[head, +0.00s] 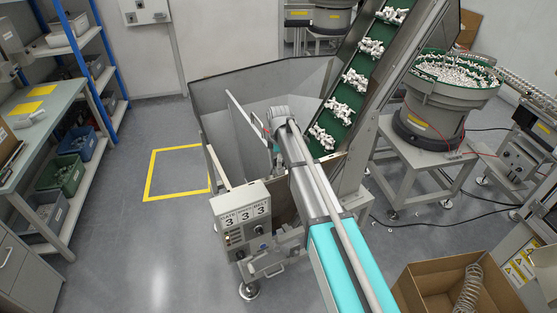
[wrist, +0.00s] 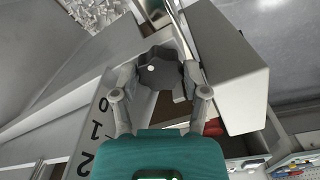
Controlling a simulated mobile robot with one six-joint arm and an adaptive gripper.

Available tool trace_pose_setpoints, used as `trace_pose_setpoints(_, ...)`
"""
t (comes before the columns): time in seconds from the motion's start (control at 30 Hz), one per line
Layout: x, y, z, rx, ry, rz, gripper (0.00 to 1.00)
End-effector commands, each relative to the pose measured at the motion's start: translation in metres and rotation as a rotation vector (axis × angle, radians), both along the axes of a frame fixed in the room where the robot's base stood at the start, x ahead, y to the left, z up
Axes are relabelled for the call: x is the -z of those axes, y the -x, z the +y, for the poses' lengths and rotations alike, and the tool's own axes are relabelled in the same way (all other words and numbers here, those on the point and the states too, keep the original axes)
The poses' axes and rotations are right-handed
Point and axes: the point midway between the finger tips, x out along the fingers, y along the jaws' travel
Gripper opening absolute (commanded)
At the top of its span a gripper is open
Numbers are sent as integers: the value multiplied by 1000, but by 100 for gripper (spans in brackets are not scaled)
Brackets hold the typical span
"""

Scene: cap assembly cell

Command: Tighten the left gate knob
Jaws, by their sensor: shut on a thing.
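In the wrist view the gate knob (wrist: 160,70) is a dark grey, lobed knob with a small pale spot on its face. My gripper (wrist: 162,80) is shut on it, one finger on each side. A grey scale plate (wrist: 97,130) with the marks 0, 1 and 2 lies to the left of the knob. In the head view my arm reaches to the grey hopper (head: 215,100), and my gripper (head: 275,148) is mostly hidden behind the arm. The knob cannot be made out there.
A green belt (head: 350,85) carrying white caps rises to the right. In the wrist view a pale grey box (wrist: 228,70) stands close to the right finger. The floor left of the hopper is clear.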

Motion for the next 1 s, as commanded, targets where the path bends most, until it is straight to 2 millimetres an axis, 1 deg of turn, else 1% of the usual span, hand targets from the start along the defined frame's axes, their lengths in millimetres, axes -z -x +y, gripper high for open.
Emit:
trace_pose_setpoints(0.1, 0, 1, 0, 72, 0, 3, 11)
trace_pose_setpoints(0.23, 0, 2, 0, 124, 0, 3, 11)
trace_pose_setpoints(0.57, 0, 2, 0, 138, 1, 4, 11)
trace_pose_setpoints(0.6, 0, 2, 0, 138, 1, 4, 64)
trace_pose_setpoints(0.67, 0, 2, 0, 138, 1, 4, 75)
trace_pose_setpoints(0.7, 0, 2, 0, 137, 1, 3, 83)
trace_pose_setpoints(0.77, 0, 2, 0, 137, 0, 3, 93)
trace_pose_setpoints(1.0, 0, 1, 0, 136, 0, 2, 93)
